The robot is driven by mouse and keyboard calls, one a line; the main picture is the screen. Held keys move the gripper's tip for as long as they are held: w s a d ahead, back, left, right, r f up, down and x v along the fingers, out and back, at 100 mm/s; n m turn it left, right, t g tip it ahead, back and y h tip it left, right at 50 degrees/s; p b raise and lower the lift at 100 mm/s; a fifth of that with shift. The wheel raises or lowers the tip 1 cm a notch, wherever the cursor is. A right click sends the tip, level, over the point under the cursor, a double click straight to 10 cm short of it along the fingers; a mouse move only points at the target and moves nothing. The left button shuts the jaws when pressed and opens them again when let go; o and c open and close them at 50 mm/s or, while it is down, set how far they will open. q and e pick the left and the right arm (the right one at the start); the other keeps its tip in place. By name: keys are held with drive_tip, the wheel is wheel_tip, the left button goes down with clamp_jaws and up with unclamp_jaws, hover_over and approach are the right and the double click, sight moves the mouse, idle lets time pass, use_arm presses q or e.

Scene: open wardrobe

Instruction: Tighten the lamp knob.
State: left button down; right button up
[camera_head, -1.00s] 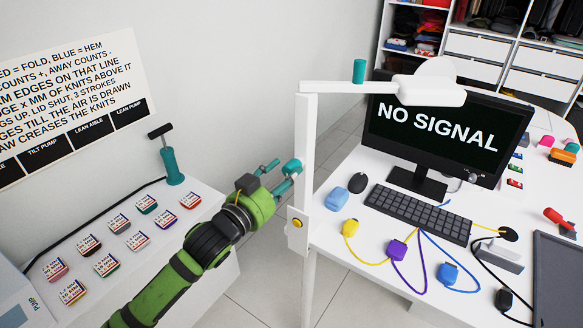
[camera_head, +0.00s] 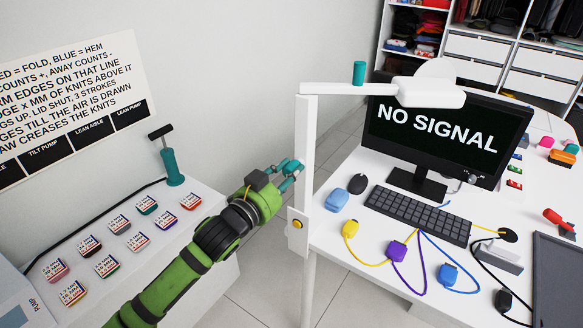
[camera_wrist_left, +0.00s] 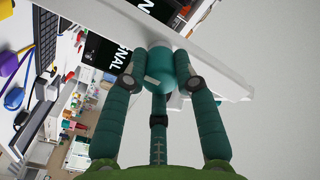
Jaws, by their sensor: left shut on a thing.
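The lamp has a white upright post (camera_head: 306,140) at the desk's left edge, with a white arm (camera_head: 335,88) and a white head (camera_head: 428,92). A teal knob (camera_wrist_left: 160,68) with a small pale tab sits against the white post in the left wrist view. My left gripper (camera_head: 290,168) is at the post's left side, below the arm. In the left wrist view its teal fingers (camera_wrist_left: 152,84) are shut on the knob, one on each side. In the head view the fingers largely hide this knob. Another teal cylinder (camera_head: 359,72) stands on the lamp arm.
A yellow button (camera_head: 297,223) sits on a bracket low on the post. The desk holds a monitor (camera_head: 440,135), keyboard (camera_head: 418,213), mouse (camera_head: 357,183) and several cabled coloured plugs. A side table (camera_head: 210,222) at left holds several labelled tins and a teal pump (camera_head: 172,172).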

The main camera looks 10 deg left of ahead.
use_arm(q)
drive_tip(key=m+p, duration=0.1)
drive_tip(key=m, duration=0.3)
drive_tip(key=shift+r, duration=0.15)
drive_tip(key=m, duration=0.4)
drive_tip(key=shift+p, duration=0.35)
drive_tip(key=m+p, duration=0.1)
drive_tip(key=m, duration=0.4)
drive_tip(key=m+p, duration=0.1)
drive_tip(key=m, duration=0.2)
drive_tip(key=shift+m, duration=0.3)
drive_tip(key=c, duration=0.9)
unclamp_jaws()
drive_tip(key=shift+c, duration=0.3)
